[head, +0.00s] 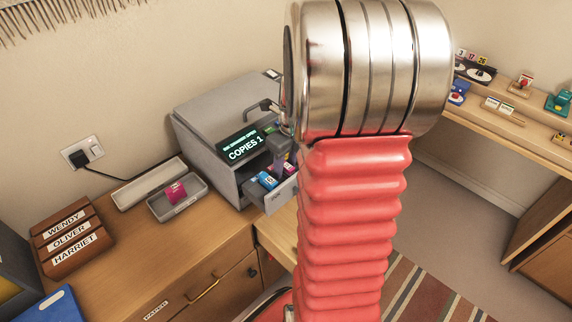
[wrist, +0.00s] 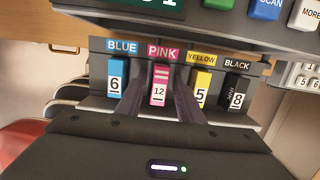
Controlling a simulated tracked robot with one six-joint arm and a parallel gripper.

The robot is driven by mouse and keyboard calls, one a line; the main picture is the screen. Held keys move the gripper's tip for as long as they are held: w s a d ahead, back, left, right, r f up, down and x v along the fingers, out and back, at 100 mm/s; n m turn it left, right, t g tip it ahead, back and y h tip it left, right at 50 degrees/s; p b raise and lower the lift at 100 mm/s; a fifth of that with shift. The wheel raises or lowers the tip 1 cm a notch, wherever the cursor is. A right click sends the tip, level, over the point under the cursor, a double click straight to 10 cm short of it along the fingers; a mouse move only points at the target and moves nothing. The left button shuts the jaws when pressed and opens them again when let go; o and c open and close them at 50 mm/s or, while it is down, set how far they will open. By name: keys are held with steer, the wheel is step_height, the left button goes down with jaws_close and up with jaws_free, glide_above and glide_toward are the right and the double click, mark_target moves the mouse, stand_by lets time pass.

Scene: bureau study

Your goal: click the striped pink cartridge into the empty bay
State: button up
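The striped pink cartridge (wrist: 159,85), marked 12, stands upright under the PINK label (wrist: 161,51) in the wrist view, in line with its neighbours. Pale stripes show near its top. My gripper (wrist: 160,98) has one dark finger on each side of it. I cannot tell whether the fingers press on it or stand just clear. I also cannot tell whether it is fully seated. In the head view my gripper (head: 283,150) is at the front of the grey copier (head: 212,118), largely hidden by my arm.
Blue (wrist: 115,82), yellow (wrist: 202,86) and black (wrist: 236,92) cartridges stand close beside the pink one. The copier's panel overhangs above. Another pink cartridge (head: 176,192) lies in a grey tray (head: 160,208) on the desk. Name blocks (head: 66,236) stand at left.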

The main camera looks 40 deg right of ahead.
steer(key=shift+s+a, duration=0.1)
step_height(320, 180, up, 14)
steer(key=s, duration=0.2)
steer(key=shift+f, duration=0.25)
stand_by(0.3)
stand_by(1.0)
steer(key=s+a+n+t, duration=0.1)
steer(key=s+a+n, duration=0.1)
steer(key=a+n, duration=0.7)
steer(key=s+a+r+n+t, duration=0.1)
steer(key=s+a+n, duration=0.2)
steer(key=a+n, duration=0.6)
steer(key=s+a+r+n+t, duration=0.1)
steer(key=s+a+n, duration=0.2)
steer(key=a+n, duration=0.6)
steer(key=n, duration=0.8)
steer(key=shift+r+n+t, duration=0.25)
steer(key=shift+n+t, duration=0.05)
steer(key=shift+t, duration=0.1)
